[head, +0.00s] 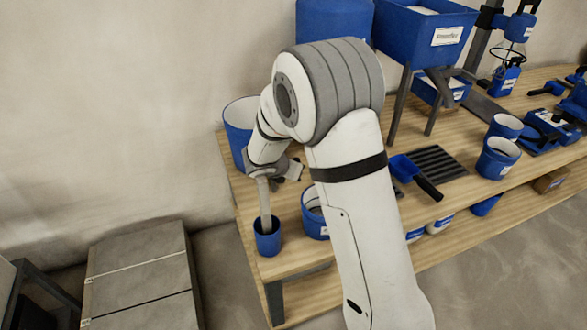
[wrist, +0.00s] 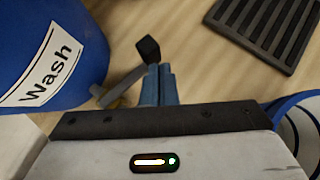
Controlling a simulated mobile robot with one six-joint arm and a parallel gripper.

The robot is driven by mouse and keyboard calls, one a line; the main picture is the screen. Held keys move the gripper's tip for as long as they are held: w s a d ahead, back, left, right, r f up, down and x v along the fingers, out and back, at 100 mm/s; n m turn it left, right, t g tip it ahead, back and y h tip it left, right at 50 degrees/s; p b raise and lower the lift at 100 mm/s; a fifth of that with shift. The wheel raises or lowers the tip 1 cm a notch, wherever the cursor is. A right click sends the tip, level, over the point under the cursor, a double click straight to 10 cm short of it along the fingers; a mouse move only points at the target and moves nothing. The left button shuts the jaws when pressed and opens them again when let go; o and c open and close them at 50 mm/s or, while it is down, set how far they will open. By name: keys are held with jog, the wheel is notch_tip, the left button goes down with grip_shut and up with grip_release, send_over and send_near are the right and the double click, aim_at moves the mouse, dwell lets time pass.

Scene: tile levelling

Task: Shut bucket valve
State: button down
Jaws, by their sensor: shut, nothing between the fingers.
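The blue bucket (head: 236,136) stands at the table's left end against the wall, partly hidden by my arm. In the wrist view the bucket (wrist: 75,70) carries a "Wash" label. Its valve lever (wrist: 125,82) is a grey bar with a black end block, angled out from the bucket's lower side. My gripper (wrist: 159,72) is shut and empty, its fingertips just right of the black block; I cannot tell whether they touch. In the head view a pale column (head: 264,200), apparently a stream, runs down into a small blue cup (head: 267,243). The valve's outlet is hidden.
A blue container (head: 314,222) stands right of the small cup; its rim shows in the wrist view (wrist: 284,103). A hopper on legs (head: 420,35) stands behind.

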jog(key=p+v, duration=0.1)
jog(key=v, duration=0.6)
jog(key=shift+s+r+p, duration=0.25)
jog(key=shift+r+p, duration=0.05)
jog(key=shift+p, duration=0.1)
jog(key=shift+a, duration=0.1)
jog(key=s+d+r+m+g+p, duration=0.2)
jog(key=s+d+r+m+p, duration=0.35)
jog(key=d+r+m, duration=0.35)
jog(key=s+d+r+m+g+y+p, duration=0.1)
jog(key=s+d+r+m+y+p, duration=0.1)
jog(key=s+r+m, duration=0.6)
jog(key=s+d+r+m+g+y+p, duration=0.2)
jog(key=s+r+m+p, duration=0.5)
jog(key=s+m, duration=0.5)
jog(key=shift+s+d+r+y, duration=0.5)
jog(key=shift+s+d+r, duration=0.2)
jog(key=shift+d+r, duration=0.2)
jog(key=shift+s, duration=0.1)
